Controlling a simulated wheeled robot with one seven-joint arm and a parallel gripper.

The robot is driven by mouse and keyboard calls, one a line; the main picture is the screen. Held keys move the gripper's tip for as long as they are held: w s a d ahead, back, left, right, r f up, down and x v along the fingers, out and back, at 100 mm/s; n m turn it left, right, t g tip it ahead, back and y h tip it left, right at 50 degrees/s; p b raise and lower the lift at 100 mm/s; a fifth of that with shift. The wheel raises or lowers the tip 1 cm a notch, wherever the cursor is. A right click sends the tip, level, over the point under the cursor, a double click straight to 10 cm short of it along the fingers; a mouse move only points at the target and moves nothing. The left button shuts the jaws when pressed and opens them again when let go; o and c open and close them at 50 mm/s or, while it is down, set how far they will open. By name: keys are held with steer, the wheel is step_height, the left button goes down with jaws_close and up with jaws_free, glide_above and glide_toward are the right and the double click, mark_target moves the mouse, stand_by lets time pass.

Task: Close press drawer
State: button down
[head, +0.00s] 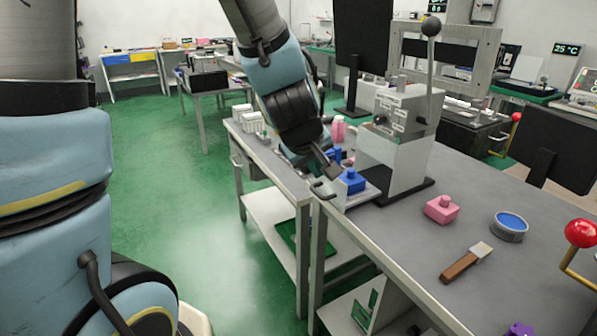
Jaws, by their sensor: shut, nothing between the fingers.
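The press (398,135) is a grey and white box on a black base, with an upright lever ending in a black ball. Its drawer (358,199) sticks out from the lower left side, toward the near table edge, and is open. A blue block with a knob (351,181) sits in the drawer. A handle (321,188) shows at the drawer's outer end. My gripper (333,175) is shut and empty, pointing down right beside the drawer's outer end and the blue block. I cannot tell whether it touches the drawer.
On the table (400,232) are a pink block (441,209), a round tin with a blue top (509,226) and a wooden-handled tool (465,263). A red ball lever (581,233) stands at the right edge. Pink and blue pieces lie behind my gripper. Green floor is free at left.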

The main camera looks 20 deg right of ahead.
steer(key=b, duration=0.1)
glide_toward(326, 193)
steer(key=x, duration=0.4)
steer(key=shift+d+f, duration=0.1)
